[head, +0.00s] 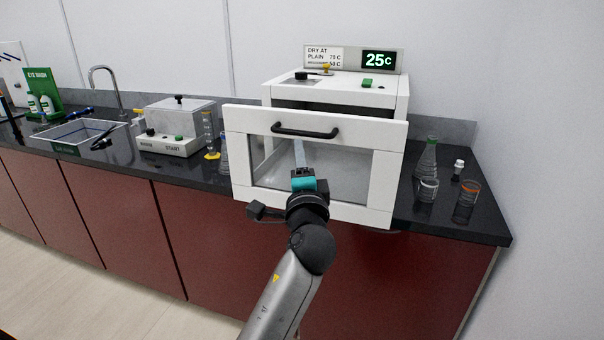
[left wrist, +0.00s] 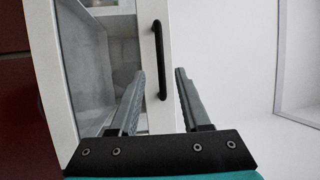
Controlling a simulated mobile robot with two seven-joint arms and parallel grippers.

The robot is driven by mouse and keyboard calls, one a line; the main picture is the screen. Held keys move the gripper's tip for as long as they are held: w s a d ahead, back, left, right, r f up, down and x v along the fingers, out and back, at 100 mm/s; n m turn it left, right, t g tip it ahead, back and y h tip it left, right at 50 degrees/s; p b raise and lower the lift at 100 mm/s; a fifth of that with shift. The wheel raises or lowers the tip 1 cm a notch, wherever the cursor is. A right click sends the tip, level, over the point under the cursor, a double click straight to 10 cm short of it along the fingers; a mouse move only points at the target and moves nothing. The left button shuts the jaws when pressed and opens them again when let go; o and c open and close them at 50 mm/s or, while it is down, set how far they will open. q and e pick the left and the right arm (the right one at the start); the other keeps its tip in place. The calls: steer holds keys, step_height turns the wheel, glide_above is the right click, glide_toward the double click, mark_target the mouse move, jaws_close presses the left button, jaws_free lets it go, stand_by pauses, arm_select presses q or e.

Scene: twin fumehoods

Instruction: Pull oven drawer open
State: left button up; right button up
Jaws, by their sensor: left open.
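The white oven (head: 390,95) stands on the black counter. Its windowed drawer front (head: 235,150) stands out in front of the oven body, with a dark gap above it, so the drawer is partly open. A black bar handle (head: 305,131) is on the upper part of the front. My left gripper (head: 299,148) is in front of the window, just below the handle. In the left wrist view the left gripper (left wrist: 160,72) is open, with the handle (left wrist: 157,45) appearing between its two fingers. I cannot tell whether they touch it. My right gripper is not in view.
A flask (head: 426,160), two small beakers and a white-capped vial stand on the counter right of the oven. On the left are a yellow-based cylinder (head: 211,140), a START box (head: 165,143) and a sink (head: 85,131). The oven sign reads 25C.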

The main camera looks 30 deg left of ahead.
arm_select(q)
steer(key=v, duration=0.5)
stand_by(0.4)
